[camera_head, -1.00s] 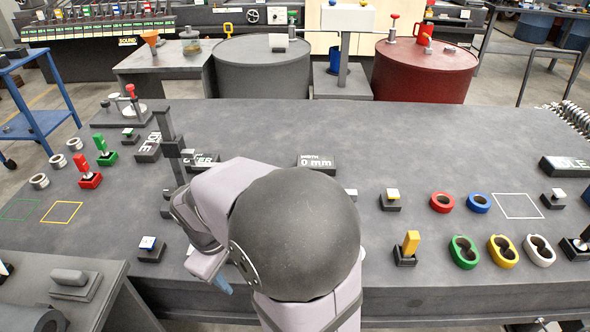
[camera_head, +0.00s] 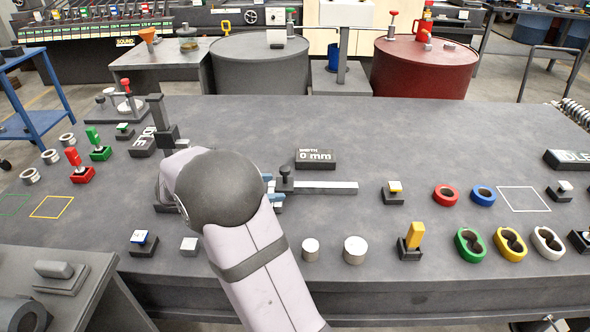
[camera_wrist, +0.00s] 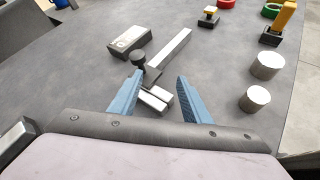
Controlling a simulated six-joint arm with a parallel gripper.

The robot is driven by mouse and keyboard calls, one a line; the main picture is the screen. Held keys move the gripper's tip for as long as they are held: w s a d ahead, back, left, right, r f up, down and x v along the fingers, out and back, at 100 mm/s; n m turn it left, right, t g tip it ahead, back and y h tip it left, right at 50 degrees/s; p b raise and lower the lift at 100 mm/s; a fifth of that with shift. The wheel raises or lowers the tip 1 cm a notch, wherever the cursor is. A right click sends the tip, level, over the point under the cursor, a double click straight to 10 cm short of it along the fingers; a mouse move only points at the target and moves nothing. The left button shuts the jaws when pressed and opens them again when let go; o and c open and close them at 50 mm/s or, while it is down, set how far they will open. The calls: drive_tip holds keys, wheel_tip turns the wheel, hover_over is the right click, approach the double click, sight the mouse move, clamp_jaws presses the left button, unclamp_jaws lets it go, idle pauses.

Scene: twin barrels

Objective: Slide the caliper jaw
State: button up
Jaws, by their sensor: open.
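The caliper has a light metal beam (camera_head: 325,188) lying along the table, with a dark sliding jaw and an upright black knob (camera_head: 285,173) near the beam's left part. The knob (camera_wrist: 138,58) and the beam (camera_wrist: 170,55) also show in the wrist view. A black display block (camera_head: 316,159) behind it reads "WIDTH 0 mm". My gripper (camera_wrist: 155,92) is open, its blue fingers on either side of the sliding jaw, with the left finger close to the knob. Whether a finger touches it I cannot tell. In the head view my arm hides the caliper's left end.
A yellow lever (camera_head: 413,236) and colored rings (camera_head: 445,195) lie to the right. The table behind the display is clear.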

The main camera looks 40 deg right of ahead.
sight(281, 172)
drive_tip(key=w+d+n+h, duration=0.1)
drive_tip(key=d+h, duration=0.1)
drive_tip(key=w+d+n+h+b, duration=0.1)
drive_tip(key=w+d+n+h, duration=0.1)
drive_tip(key=shift+d+f+b, duration=0.15)
drive_tip(key=shift+b, duration=0.15)
drive_tip(key=shift+w+d+f+n+t+h, duration=0.15)
drive_tip(key=shift+d+n+h, duration=0.15)
drive_tip(key=shift+h, duration=0.15)
drive_tip(key=shift+w+d+f+n+t+h, duration=0.1)
drive_tip(key=shift+d+n+t+h, duration=0.15)
drive_tip(key=shift+h, duration=0.2)
drive_tip(key=shift+d, duration=3.65)
drive_tip(key=shift+c, duration=0.3)
